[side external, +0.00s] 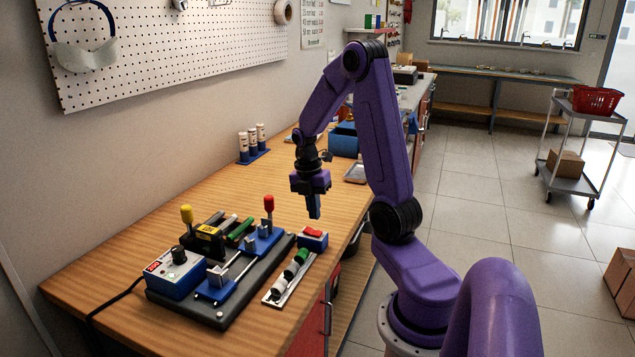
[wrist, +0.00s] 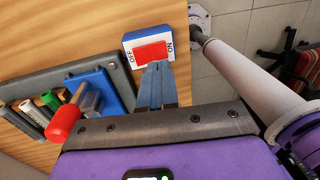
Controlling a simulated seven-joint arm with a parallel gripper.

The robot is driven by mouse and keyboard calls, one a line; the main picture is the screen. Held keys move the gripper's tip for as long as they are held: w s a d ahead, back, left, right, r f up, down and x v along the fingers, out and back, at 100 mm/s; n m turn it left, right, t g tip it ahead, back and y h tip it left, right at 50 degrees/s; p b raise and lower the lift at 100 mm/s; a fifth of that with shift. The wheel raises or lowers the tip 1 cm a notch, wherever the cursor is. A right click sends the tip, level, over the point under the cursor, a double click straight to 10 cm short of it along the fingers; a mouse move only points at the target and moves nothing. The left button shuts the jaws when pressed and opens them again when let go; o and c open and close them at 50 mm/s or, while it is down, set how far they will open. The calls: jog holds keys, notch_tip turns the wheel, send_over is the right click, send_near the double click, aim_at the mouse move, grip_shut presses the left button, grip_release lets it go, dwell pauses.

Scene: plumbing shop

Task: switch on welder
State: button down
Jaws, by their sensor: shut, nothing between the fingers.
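The switch box (side external: 313,243) is a small blue and white box with a red rocker (side external: 313,233), near the bench's front edge. In the wrist view the rocker (wrist: 151,52) lies between the labels OFF on the left and ON on the right. I cannot tell which side is pressed. My gripper (side external: 314,213) is shut and empty, pointing down above the box, apart from it. In the wrist view its fingertips (wrist: 157,68) overlap the rocker's lower edge.
On the plate stand clamps with a yellow handle (side external: 187,214) and a red handle (side external: 268,203). A rack of coloured cylinders (side external: 289,277) lies beside the switch box. White bottles (side external: 252,141) stand near the wall. The bench behind the switch box is clear.

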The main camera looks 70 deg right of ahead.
aim_at(318, 233)
notch_tip(318, 233, up, 10)
jog(key=s, duration=0.1)
jog(key=shift+r, duration=0.15)
jog(key=shift+s, duration=0.1)
dwell(0.4)
jog(key=a+f+m+t, duration=0.1)
jog(key=a+m, duration=0.1)
jog(key=a, duration=1.6)
jog(key=s+a+f+m, duration=0.2)
jog(key=s+a+m, duration=0.1)
jog(key=s+a, duration=0.9)
jog(key=shift+s+f+t, duration=0.25)
jog(key=shift+s+t, duration=0.05)
jog(key=shift+s, duration=0.8)
